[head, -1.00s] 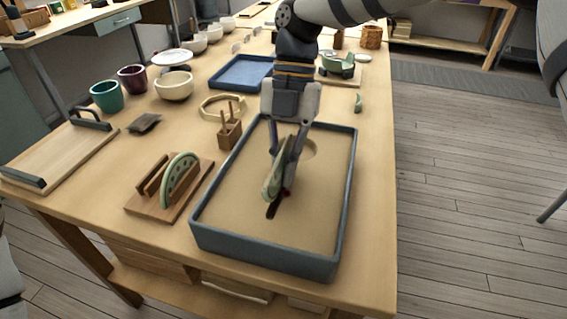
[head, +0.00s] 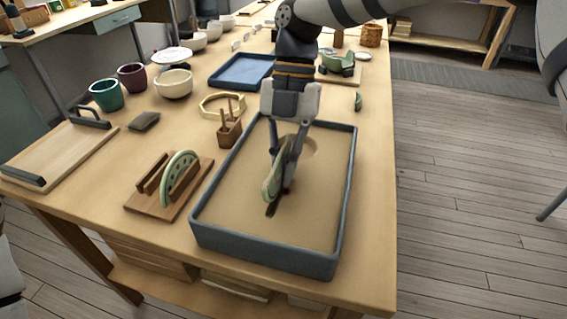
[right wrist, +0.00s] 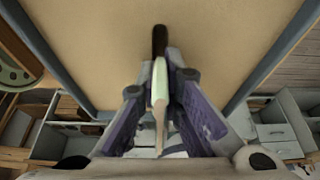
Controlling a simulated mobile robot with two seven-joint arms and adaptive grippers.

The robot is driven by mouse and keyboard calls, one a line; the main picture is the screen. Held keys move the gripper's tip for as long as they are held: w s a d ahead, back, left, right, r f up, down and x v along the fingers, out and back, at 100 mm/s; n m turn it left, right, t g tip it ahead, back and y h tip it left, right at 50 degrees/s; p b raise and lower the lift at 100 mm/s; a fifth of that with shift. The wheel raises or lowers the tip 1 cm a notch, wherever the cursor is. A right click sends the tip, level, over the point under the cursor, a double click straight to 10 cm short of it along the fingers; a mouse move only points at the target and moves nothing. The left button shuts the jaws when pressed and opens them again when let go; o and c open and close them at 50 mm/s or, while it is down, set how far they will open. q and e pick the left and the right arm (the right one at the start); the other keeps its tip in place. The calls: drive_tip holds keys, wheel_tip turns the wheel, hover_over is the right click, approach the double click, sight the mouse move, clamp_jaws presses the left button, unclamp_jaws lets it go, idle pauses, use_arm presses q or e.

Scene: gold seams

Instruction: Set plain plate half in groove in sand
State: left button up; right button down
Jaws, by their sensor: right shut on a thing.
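The plain plate half (head: 272,184) is pale green and stands on edge between the fingers of my right gripper (head: 284,180), which is shut on it. In the right wrist view the plate half (right wrist: 160,82) shows edge-on between the fingers, in line with a dark groove (right wrist: 159,38). The sand tray (head: 348,190) is a blue-grey box with pale sand. In the head view the groove (head: 271,210) shows just below the plate half's lower edge; whether that edge is inside it I cannot tell. My left gripper is not in view.
A wooden rack (head: 150,203) holding a dotted green plate half (head: 180,176) stands left of the tray. A small wooden holder with sticks (head: 229,130) is close to the tray's back left wall.

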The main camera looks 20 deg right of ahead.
sight(282, 149)
drive_tip(key=shift+f, duration=0.25)
idle(0.5)
drive_tip(key=c, duration=1.7)
unclamp_jaws()
drive_tip(key=shift+o, duration=0.5)
drive_tip(key=o, duration=0.5)
drive_tip(key=shift+r, duration=0.15)
drive_tip(key=shift+r+p, duration=0.3)
drive_tip(key=shift+r, duration=2.7)
